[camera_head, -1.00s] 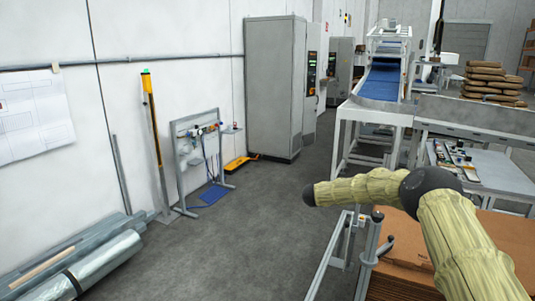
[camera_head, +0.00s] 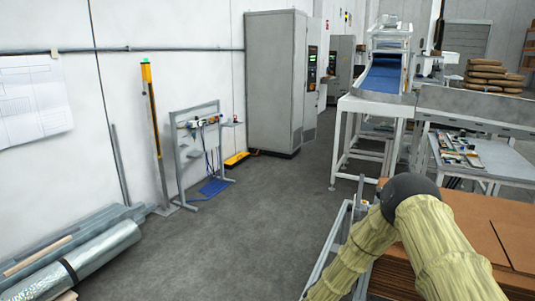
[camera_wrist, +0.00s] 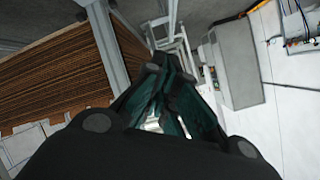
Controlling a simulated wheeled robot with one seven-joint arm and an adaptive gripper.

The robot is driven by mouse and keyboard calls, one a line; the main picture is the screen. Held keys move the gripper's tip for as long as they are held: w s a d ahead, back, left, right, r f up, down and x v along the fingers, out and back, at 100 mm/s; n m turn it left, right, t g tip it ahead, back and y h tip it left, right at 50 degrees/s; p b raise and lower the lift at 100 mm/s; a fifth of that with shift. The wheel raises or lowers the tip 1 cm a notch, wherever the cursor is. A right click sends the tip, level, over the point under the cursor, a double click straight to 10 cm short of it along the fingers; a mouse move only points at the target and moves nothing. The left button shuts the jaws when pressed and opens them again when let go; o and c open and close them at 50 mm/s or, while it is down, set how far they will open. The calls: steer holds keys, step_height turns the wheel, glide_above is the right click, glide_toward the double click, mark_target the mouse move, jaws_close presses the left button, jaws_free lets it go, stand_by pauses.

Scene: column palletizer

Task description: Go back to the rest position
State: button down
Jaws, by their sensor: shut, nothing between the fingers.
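My gripper (camera_wrist: 172,122) shows in the wrist view, dark with greenish fingers that come together toward the tips. It is shut and holds nothing. In the head view my arm, in a yellowish cover with a dark elbow, is bent at the lower right, and the gripper end is out of the picture below. The wrist view shows the gripper beside a stack of brown cardboard sheets (camera_wrist: 60,75), with a grey metal post (camera_wrist: 108,45) between the stack and the wall side.
The cardboard stack (camera_head: 485,222) and its metal frame (camera_head: 330,250) are at the lower right. A conveyor with a blue belt (camera_head: 383,76) stands behind. A grey cabinet (camera_head: 275,85) and wall stand (camera_head: 200,150) line the left. Foil rolls (camera_head: 95,252) lie lower left. The middle floor is clear.

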steer(key=s+a+f+n+g+y+b, duration=0.1)
steer(key=s+f+n+g+y+b, duration=0.15)
steer(key=s+f, duration=0.8)
steer(key=s+a+f+n+g+y+b, duration=0.1)
steer(key=s+f+n+g+b, duration=0.2)
steer(key=s+f, duration=0.75)
steer(key=s+d+n+g+b, duration=0.2)
steer(key=s+g+b, duration=0.1)
steer(key=s, duration=1.4)
steer(key=s+d+n+g+y+b, duration=0.1)
steer(key=s+d+n+g+b, duration=0.1)
steer(key=s, duration=1.6)
steer(key=shift+f+n+g+b, duration=0.3)
steer(key=shift+n+g+b, duration=0.15)
steer(key=shift+n+g, duration=0.35)
steer(key=shift+y, duration=0.25)
